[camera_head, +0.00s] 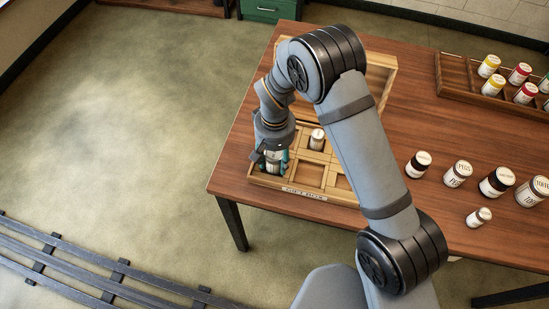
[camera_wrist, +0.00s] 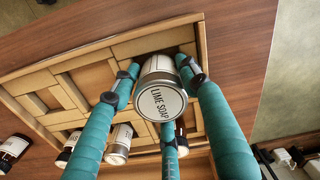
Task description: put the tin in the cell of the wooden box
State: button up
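A round tin (camera_wrist: 162,103) with a white lid reading "LIME SOAP" sits between the three teal fingers of my gripper (camera_wrist: 160,75) in the wrist view. The fingers close around its sides. The wooden box (camera_head: 334,198) stands on the table, split into cells, with a label plate on its front. In the head view my gripper (camera_head: 270,162) points down at the box's front-left cell. The tin is mostly hidden there by my gripper, and I cannot tell whether it touches the cell floor. The box also shows in the wrist view (camera_wrist: 97,57).
Another tin (camera_head: 317,139) stands in a back cell of the box. Front cells (camera_head: 307,175) to the right look empty. Several jars (camera_head: 457,174) stand on the table to the right. A wooden tray (camera_head: 455,75) with yellow- and red-lidded jars lies at the back right.

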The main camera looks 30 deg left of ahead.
jog(key=o, duration=0.3)
jog(key=shift+o, duration=0.2)
jog(key=shift+r, duration=0.1)
jog(key=shift+a+r, duration=0.1)
jog(key=shift+r, duration=0.45)
notch_tip(320, 180, up, 11)
jog(key=shift+r+b, duration=0.1)
jog(key=shift+b, duration=0.5)
